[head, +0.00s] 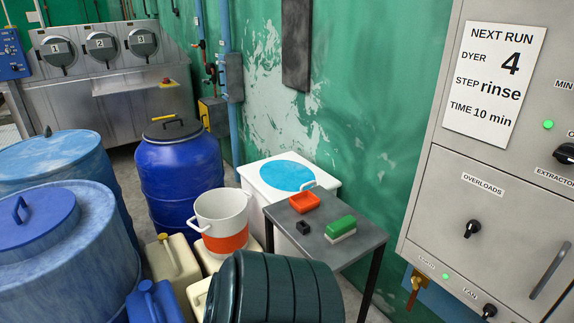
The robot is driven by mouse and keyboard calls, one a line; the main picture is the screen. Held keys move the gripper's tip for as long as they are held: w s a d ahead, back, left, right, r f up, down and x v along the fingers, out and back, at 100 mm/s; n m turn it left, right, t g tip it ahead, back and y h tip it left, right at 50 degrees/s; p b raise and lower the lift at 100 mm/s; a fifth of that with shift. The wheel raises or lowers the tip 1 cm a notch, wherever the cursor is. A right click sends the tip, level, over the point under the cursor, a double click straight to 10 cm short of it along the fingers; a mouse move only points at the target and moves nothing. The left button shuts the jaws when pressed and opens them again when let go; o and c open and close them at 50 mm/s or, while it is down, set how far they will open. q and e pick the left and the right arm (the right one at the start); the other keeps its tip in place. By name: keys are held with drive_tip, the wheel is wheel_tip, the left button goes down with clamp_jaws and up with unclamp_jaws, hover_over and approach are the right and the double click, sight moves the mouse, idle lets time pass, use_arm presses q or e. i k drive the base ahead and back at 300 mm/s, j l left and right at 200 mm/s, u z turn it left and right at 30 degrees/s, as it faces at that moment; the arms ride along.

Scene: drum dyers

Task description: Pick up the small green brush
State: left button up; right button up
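The small green brush (341,228) has a green back and pale bristles facing down. It lies near the right front part of a small dark grey table (365,242). An orange scoop-like tray (304,202) and a small black block (303,228) lie on the same table, to the brush's left, apart from it. Neither of my grippers shows in the head view.
A white and orange bucket (222,220), jerrycans and blue drums (180,175) crowd the left. A control cabinet (490,200) stands at the right.

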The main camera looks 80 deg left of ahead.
sight(337, 231)
drive_tip(key=u, duration=2.2)
